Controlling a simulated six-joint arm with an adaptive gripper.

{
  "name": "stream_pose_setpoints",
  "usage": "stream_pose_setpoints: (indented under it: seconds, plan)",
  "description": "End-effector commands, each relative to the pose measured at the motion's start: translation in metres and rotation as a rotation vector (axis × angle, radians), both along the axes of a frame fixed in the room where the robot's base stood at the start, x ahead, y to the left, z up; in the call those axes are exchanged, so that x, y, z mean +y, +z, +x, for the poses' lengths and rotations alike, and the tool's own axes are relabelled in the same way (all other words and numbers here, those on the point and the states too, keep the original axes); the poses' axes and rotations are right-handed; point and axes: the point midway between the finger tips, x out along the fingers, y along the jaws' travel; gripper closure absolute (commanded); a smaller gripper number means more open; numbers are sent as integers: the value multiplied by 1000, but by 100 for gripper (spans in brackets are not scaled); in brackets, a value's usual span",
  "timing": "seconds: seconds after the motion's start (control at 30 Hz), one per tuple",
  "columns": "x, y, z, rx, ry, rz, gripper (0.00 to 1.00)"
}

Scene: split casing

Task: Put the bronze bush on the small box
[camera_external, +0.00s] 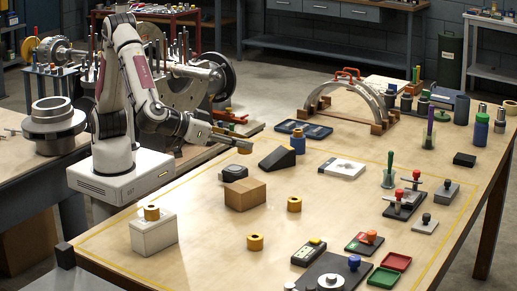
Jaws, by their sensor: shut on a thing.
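My gripper (238,146) is at the end of my outstretched arm, above the left part of the table. It is shut on a bronze bush (245,150), held in the air behind the cardboard box in this view. Similar bronze bushes stand on the table, one right of the box (294,204) and one nearer the front (255,242). Another bush (152,213) sits on a white box (153,235) at the front left. One more (298,133) shows on a blue object.
The table between the box and meter is mostly clear.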

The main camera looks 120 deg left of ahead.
Motion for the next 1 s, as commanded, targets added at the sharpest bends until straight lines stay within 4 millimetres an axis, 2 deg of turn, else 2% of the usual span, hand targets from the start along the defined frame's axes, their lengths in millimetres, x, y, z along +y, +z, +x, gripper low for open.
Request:
stream_pose_setpoints:
  seconds: [0.4,0.5,1.0]
  plan:
    - [0,-49,0,3,0,2,100]
    - [0,-56,0,1,0,1,100]
    - [0,-64,0,1,0,2,100]
